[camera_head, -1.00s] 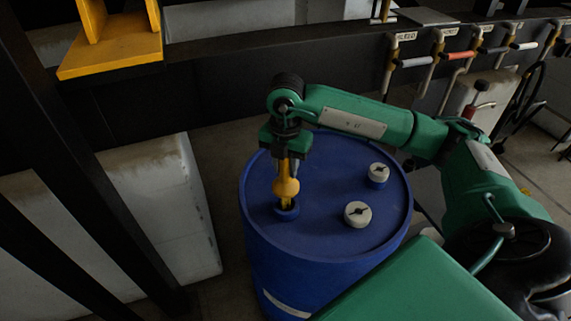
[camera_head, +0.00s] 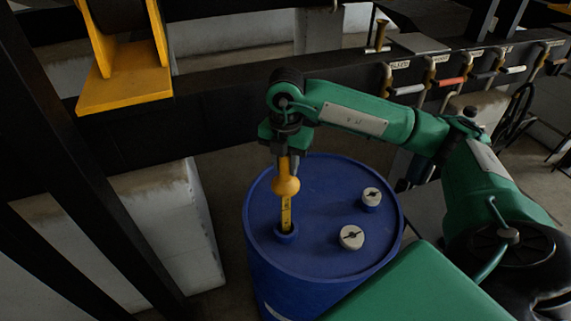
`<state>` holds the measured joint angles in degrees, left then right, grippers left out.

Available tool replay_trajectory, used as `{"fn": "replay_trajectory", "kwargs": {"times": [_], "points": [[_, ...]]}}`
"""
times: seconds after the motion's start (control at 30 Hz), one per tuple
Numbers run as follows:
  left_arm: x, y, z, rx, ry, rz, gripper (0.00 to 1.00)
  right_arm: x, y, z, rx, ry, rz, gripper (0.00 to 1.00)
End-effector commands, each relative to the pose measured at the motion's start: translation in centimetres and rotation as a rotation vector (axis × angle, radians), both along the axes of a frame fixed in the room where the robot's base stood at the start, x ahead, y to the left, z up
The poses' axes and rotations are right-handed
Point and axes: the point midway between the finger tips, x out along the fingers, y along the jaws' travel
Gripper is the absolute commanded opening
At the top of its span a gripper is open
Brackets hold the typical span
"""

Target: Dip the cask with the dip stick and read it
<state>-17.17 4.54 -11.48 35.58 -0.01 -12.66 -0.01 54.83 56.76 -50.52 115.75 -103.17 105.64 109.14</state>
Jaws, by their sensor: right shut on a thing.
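The blue cask (camera_head: 310,258) stands upright at the centre, with a round opening with a raised blue collar (camera_head: 286,236) at the left of its top. My right gripper (camera_head: 287,153) is above that opening, shut on the top of the yellow dip stick (camera_head: 286,212). The dip stick hangs about upright, with a round yellow knob below the fingers and dark marks on the length under it. Its lower end is hidden inside the opening. The marks are too small to read. My left gripper is not in view.
Two pale caps, a nearer one (camera_head: 351,237) and a farther one (camera_head: 371,196), stand on the cask top to the right. A dark beam (camera_head: 220,118) runs behind, with a yellow bracket (camera_head: 125,90) at left. A pale block (camera_head: 165,225) stands left of the cask.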

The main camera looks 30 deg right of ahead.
Motion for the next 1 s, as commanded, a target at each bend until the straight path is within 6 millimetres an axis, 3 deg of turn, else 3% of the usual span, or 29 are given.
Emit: {"fn": "replay_trajectory", "kwargs": {"times": [0.03,0.43,1.0], "points": [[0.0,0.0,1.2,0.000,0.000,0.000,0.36,0.0,0.0,1.3,0.000,-0.001,0.000,0.00],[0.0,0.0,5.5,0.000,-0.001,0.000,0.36,0.0,0.0,6.1,0.000,-0.001,0.000,0.00],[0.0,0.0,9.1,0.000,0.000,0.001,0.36,0.0,0.0,12.7,0.001,-0.001,0.000,0.00]]}}
